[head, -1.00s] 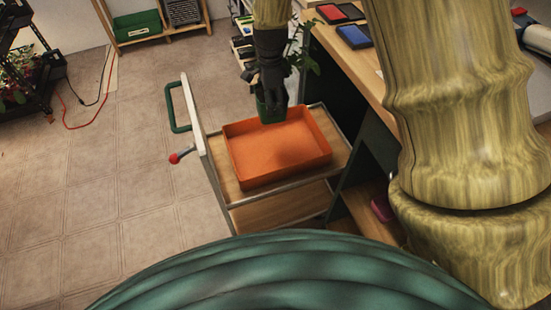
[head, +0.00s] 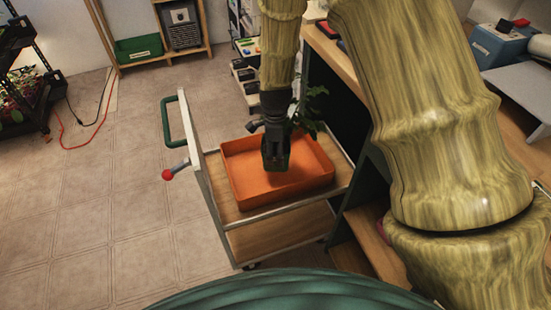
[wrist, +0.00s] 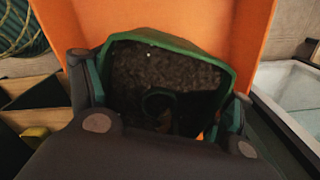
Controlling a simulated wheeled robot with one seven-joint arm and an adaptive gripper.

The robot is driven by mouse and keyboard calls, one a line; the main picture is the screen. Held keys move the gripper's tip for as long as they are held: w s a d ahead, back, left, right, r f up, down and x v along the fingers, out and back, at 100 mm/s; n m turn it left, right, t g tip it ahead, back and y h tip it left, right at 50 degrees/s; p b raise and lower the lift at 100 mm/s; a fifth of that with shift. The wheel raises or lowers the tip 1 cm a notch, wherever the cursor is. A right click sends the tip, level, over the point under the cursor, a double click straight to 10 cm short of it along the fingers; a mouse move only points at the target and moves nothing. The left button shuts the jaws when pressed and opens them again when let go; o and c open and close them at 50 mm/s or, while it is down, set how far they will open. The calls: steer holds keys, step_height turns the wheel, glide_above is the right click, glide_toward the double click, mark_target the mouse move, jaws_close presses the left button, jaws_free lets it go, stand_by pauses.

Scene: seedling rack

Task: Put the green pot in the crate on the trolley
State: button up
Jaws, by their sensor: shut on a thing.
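The green pot (wrist: 178,43) holds dark soil, and its rim fills the middle of the wrist view. My gripper (head: 276,165) is shut on the pot, with a finger on either side of it in the wrist view. In the head view the gripper mostly hides the pot, and green leaves (head: 312,108) show behind it. The orange crate (head: 285,192) sits on the upper shelf of the trolley (head: 280,232). The gripper is over the crate's middle. I cannot tell whether the pot touches the crate floor. The crate's orange also shows around the pot in the wrist view (wrist: 250,30).
The trolley has a green handle (head: 167,120) and a red knob (head: 168,175) at its left. A wooden bench (head: 330,48) stands close on its right. A dark plant rack (head: 40,85) and a red cable lie further left.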

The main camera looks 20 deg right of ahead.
steer(key=shift+f, duration=1.7)
steer(key=shift+f, duration=0.15)
steer(key=o, duration=1.4)
steer(key=shift+o, duration=0.2)
steer(key=shift+b, duration=0.3)
step_height(320, 180, up, 12)
steer(key=p, duration=0.2)
